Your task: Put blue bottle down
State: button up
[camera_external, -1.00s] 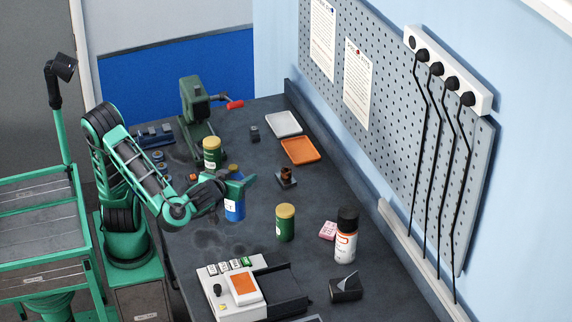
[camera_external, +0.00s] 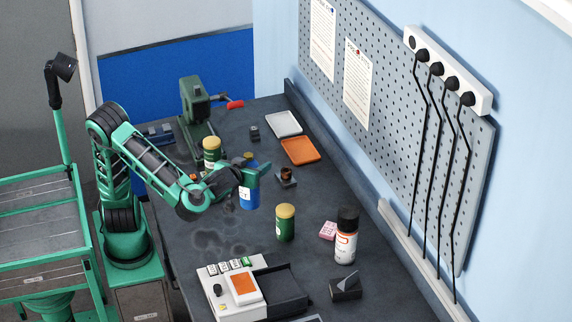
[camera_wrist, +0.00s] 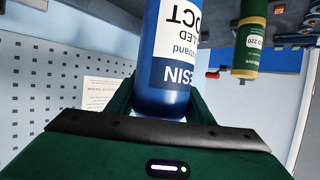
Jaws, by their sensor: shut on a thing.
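The blue bottle (camera_external: 249,193) with a white label is between the fingers of my gripper (camera_external: 251,177). It looks upright over the middle of the bench, and I cannot tell how far its base is from the surface. In the wrist view, the blue bottle (camera_wrist: 168,60) appears upside down, with its lettered white label facing the camera. My gripper (camera_wrist: 160,105) is shut on it, with a green finger on each side.
A green bottle with a tan cap (camera_external: 285,222) stands to the right, and another (camera_external: 211,152) stands behind. An orange tray (camera_external: 300,151), a small copper-topped part (camera_external: 286,177) and a black-capped canister (camera_external: 346,236) are also nearby.

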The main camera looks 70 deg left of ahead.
jog(key=w+a, duration=1.3)
jog(key=w, duration=0.5)
jog(key=w+a, duration=0.5)
jog(key=a, duration=0.3)
jog(key=w+a, duration=0.4)
jog(key=a, duration=0.4)
jog(key=w+d+f, duration=0.3)
jog(key=d+f, duration=0.2)
jog(key=f, duration=0.3)
jog(key=w+d+f, duration=0.3)
jog(key=d+f, duration=0.2)
jog(key=f, duration=0.2)
jog(key=shift+d+f, duration=0.25)
jog(key=shift+f, duration=0.1)
jog(key=o, duration=1.5)
jog(key=shift+f, duration=0.15)
